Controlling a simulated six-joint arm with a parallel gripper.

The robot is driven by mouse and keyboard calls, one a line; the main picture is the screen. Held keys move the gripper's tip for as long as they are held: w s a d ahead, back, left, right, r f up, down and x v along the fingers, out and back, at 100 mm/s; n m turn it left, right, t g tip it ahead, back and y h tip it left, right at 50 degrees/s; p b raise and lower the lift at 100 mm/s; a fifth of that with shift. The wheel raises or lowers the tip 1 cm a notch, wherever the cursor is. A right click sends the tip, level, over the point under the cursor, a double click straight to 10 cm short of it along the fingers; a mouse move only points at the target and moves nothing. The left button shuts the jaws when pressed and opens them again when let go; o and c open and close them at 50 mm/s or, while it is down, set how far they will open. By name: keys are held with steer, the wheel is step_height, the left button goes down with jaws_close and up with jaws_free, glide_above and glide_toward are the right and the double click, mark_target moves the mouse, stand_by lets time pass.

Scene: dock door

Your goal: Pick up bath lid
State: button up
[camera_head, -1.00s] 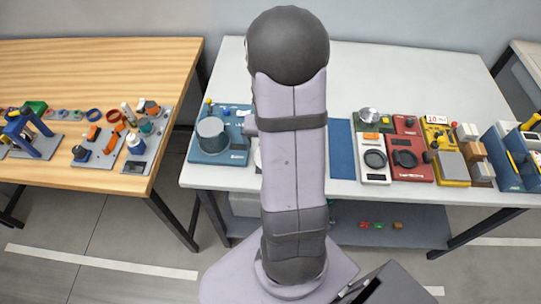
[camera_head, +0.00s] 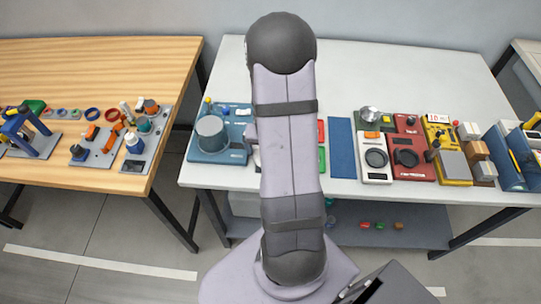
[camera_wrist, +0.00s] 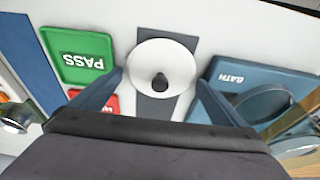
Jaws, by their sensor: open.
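The bath lid, a white round disc with a black knob (camera_wrist: 160,82), lies on a dark grey strip in the wrist view. In the head view my arm hides most of it, and only a pale edge shows left of the arm. My gripper (camera_wrist: 159,76) is open and empty, with one blue-grey finger to each side of the lid in the picture. I cannot tell its height above the lid. The blue bath unit (camera_wrist: 225,73), marked BATH, stands right of the lid, with a grey round vessel; in the head view it is left of my arm (camera_head: 231,157).
A green PASS tray (camera_wrist: 77,42) and a red tray (camera_wrist: 112,103) lie left of the lid in the wrist view. A blue mat (camera_head: 341,148) lies beyond them. Scales and boxed instruments crowd the white table's right side. The table's back is clear.

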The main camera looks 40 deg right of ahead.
steer(key=shift+c, duration=0.3)
steer(key=c, duration=0.8)
steer(key=shift+o, duration=0.2)
steer(key=shift+r, duration=0.1)
step_height(320, 180, up, 8)
steer(key=p, duration=0.2)
steer(key=shift+p, duration=0.3)
steer(key=shift+r, duration=1)
steer(key=w+a+r+n+p, duration=0.1)
steer(key=w+a+r, duration=0.3)
steer(key=w, duration=0.4)
steer(key=w+a+r+n+y+p, duration=0.1)
steer(key=w+a+r+n+p, duration=0.1)
steer(key=w+a, duration=0.5)
step_height(320, 180, up, 3)
steer(key=shift+w+a+f+n+t, duration=0.2)
steer(key=shift+w+n+t, duration=0.15)
steer(key=shift+n, duration=0.45)
